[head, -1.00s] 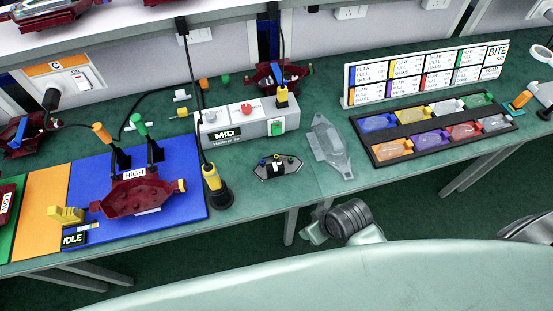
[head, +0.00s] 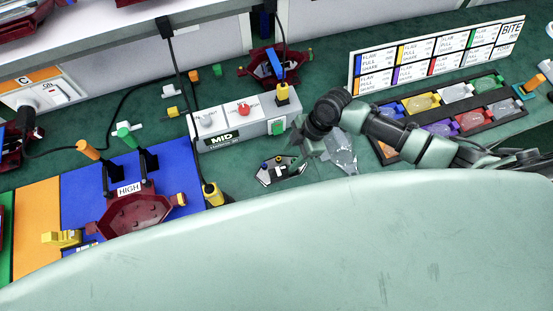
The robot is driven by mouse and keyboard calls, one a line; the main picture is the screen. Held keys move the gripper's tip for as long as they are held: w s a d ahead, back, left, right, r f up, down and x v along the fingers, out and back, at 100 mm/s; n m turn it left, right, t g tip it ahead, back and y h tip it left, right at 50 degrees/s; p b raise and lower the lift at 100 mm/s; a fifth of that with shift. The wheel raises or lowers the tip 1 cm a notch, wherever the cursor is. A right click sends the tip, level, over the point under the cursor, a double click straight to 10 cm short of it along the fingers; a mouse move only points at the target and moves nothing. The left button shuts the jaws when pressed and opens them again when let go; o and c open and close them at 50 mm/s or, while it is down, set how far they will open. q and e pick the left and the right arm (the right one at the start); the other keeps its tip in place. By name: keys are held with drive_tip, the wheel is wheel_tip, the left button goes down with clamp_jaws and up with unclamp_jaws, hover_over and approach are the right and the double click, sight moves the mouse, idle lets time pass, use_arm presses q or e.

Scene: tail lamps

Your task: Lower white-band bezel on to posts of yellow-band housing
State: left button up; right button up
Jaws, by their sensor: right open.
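My right gripper (head: 297,166) reaches in from the right and points down at the small dark plate (head: 270,177) with coloured pegs. It is open, and I cannot tell if it touches the plate. A clear, bezel-like part (head: 345,158) lies on the green bench just right of it, partly hidden by my arm. A dark red housing (head: 135,213) lies on the blue mat beside the HIGH label, with a yellow piece at its right end. Another dark red housing (head: 258,70) with a blue strap is at the back. White and yellow bands are not clear. My left gripper is out of view.
A grey MID tester box (head: 230,134) stands behind the plate, with cables hanging nearby. A black-yellow plug (head: 213,194) stands left of the plate. A black tray (head: 462,124) of coloured lenses and a chart board (head: 437,55) are at the right.

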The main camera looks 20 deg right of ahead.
sight(281, 170)
drive_tip(key=shift+s+a+f+b, duration=0.25)
drive_tip(key=shift+f+b, duration=0.15)
drive_tip(key=shift+f, duration=0.05)
drive_tip(key=shift+s+a+f+b, duration=0.25)
drive_tip(key=shift+f+b, duration=0.1)
drive_tip(key=shift+f, duration=0.1)
drive_tip(key=shift+s+a+f, duration=0.1)
drive_tip(key=shift+s+a, duration=0.05)
drive_tip(key=shift+s, duration=0.1)
drive_tip(key=shift+s+a+f+b, duration=0.1)
drive_tip(key=shift+a+f+b, duration=0.1)
drive_tip(key=shift+b, duration=0.2)
drive_tip(key=b+x, duration=0.3)
drive_tip(key=x, duration=0.1)
drive_tip(key=shift+w+a+f+b, duration=0.2)
drive_tip(key=shift+b, duration=0.1)
drive_tip(key=shift+s+r, duration=0.1)
drive_tip(key=shift+r, duration=0.1)
drive_tip(key=shift+c, duration=0.3)
clamp_jaws()
